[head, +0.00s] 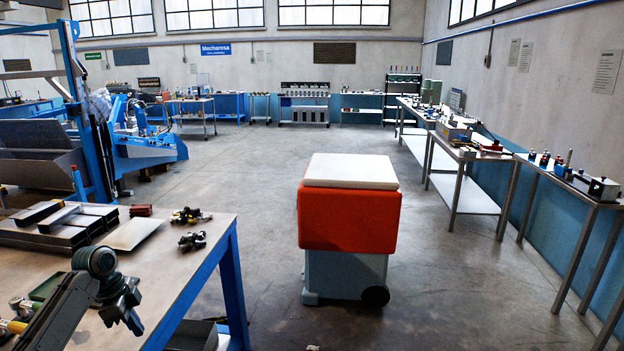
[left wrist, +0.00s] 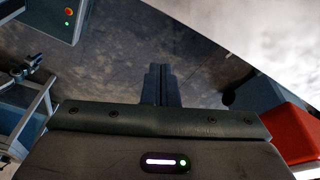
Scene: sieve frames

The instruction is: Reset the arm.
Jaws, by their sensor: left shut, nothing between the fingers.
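My left arm comes in at the lower left of the head view. Its gripper (head: 130,308) hangs over the front right part of the workbench (head: 175,285), close to the bench's right edge. In the left wrist view the two dark fingers of the left gripper (left wrist: 159,84) are pressed together with nothing between them. Grey floor shows beyond the fingers. My right gripper is in neither view.
A grey wheeled cart with an orange-red box and white top (head: 350,172) stands mid-floor. Tables (head: 470,155) line the right wall. Open floor surrounds the cart.

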